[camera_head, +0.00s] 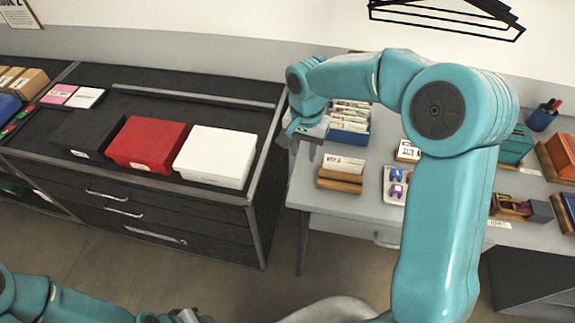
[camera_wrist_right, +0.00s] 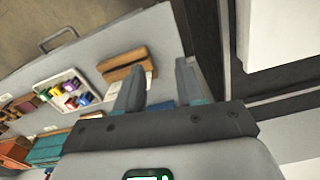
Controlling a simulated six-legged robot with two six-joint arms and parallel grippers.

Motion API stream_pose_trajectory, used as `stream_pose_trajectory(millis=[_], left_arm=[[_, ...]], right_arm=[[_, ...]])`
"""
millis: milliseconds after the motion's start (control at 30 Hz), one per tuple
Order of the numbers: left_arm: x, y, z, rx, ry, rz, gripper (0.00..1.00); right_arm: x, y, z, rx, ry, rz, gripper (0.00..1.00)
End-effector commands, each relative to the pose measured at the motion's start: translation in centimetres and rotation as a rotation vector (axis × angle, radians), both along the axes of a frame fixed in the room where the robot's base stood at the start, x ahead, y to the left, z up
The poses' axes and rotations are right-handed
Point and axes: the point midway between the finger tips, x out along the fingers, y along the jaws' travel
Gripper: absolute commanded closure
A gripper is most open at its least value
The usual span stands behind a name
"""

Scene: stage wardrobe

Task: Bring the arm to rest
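My right arm, teal, reaches up and over the grey table in the head view. Its gripper (camera_head: 305,143) hangs in the air between the dark drawer cabinet and the table, near the blue card box. In the right wrist view the two fingers of this gripper (camera_wrist_right: 160,80) stand apart with nothing held between them. My left arm lies low at the bottom left of the head view. Its gripper (camera_head: 188,316) is cut off by the bottom edge, so its fingers are hidden.
The dark cabinet (camera_head: 205,207) carries black, red (camera_head: 148,143) and white (camera_head: 215,155) boxes. The grey table (camera_head: 345,203) holds a blue card box (camera_head: 347,136), a wooden card holder (camera_head: 340,184) and a tray of small coloured items (camera_head: 396,186). Hangers (camera_head: 450,14) hang above. Floor shows in front.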

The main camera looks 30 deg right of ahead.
Motion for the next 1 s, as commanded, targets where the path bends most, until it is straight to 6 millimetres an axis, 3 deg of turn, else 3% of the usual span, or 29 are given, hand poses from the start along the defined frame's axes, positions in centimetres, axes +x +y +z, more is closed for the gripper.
stream_pose_trajectory(millis=[100, 300, 667, 767, 867, 1000], left_arm=[[0.0, 0.0, -0.2, 0.0, 0.0, 0.0, 0.64], [0.0, 0.0, -0.8, 0.0, 0.0, 0.0, 0.64], [0.0, 0.0, -0.9, 0.0, 0.0, 0.0, 0.64], [0.0, 0.0, -1.5, 0.0, 0.0, 0.0, 0.64], [0.0, 0.0, -2.6, 0.0, 0.0, 0.0, 0.64], [0.0, 0.0, -4.4, 0.0, 0.0, 0.0, 0.64]], right_arm=[[-0.3, 2.2, -0.9, 0.0, 0.001, 0.224, 0.62], [-0.8, 4.4, -2.2, 0.001, 0.0, 0.472, 0.62], [-1.2, 5.2, -2.8, 0.006, 0.001, 0.551, 0.62], [-1.8, 6.2, -5.7, 0.045, 0.0, 0.58, 0.62], [-3.5, 8.5, -11.6, 0.133, -0.015, 0.634, 0.62], [-8.5, 12.5, -21.4, 0.278, -0.062, 0.687, 0.62]])
